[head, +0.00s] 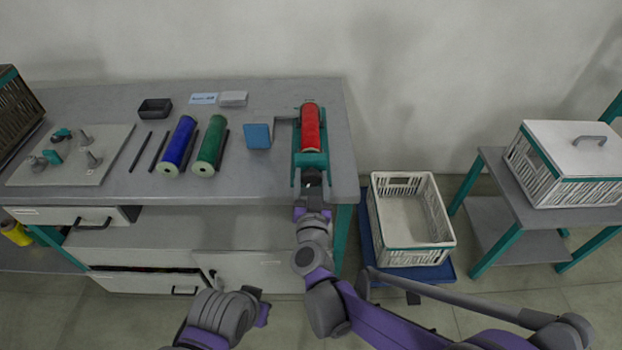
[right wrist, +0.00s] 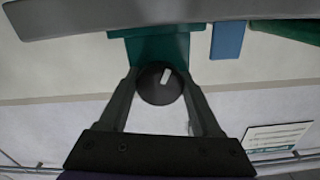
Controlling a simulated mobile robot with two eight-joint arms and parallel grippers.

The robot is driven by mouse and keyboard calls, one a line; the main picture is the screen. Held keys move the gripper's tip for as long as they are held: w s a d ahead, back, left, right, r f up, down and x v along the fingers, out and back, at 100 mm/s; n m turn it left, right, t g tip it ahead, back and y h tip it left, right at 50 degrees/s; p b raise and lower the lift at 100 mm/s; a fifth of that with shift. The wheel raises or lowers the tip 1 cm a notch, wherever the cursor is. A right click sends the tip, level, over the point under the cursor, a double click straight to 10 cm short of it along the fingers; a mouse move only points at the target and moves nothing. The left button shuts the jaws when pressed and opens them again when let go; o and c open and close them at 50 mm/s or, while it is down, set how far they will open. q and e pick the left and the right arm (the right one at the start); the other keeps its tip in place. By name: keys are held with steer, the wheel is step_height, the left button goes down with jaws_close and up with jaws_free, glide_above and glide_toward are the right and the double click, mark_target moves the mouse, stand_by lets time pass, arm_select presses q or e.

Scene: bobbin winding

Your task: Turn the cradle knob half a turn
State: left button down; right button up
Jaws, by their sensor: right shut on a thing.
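The teal cradle (head: 296,160) stands at the right end of the workbench with a red bobbin (head: 310,128) lying in it. The cradle also shows in the right wrist view (right wrist: 185,50). The round black cradle knob (right wrist: 155,90) has a white mark, tilted slightly right of upright in that picture. My right gripper (right wrist: 160,78) is shut on the knob, one finger on each side. In the head view my right gripper (head: 312,180) is at the cradle's near end and hides the knob. Links of my left arm show at the bottom, but its gripper does not.
A blue block (head: 257,136) stands close left of the cradle. Blue (head: 180,142) and green (head: 213,140) spools and dark rods lie further left.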

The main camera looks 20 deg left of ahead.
steer(key=n, duration=0.4)
steer(key=shift+n, duration=0.4)
stand_by(0.4)
steer(key=o, duration=1.4)
steer(key=shift+c, duration=0.2)
steer(key=v, duration=1.1)
steer(key=shift+w, duration=0.1)
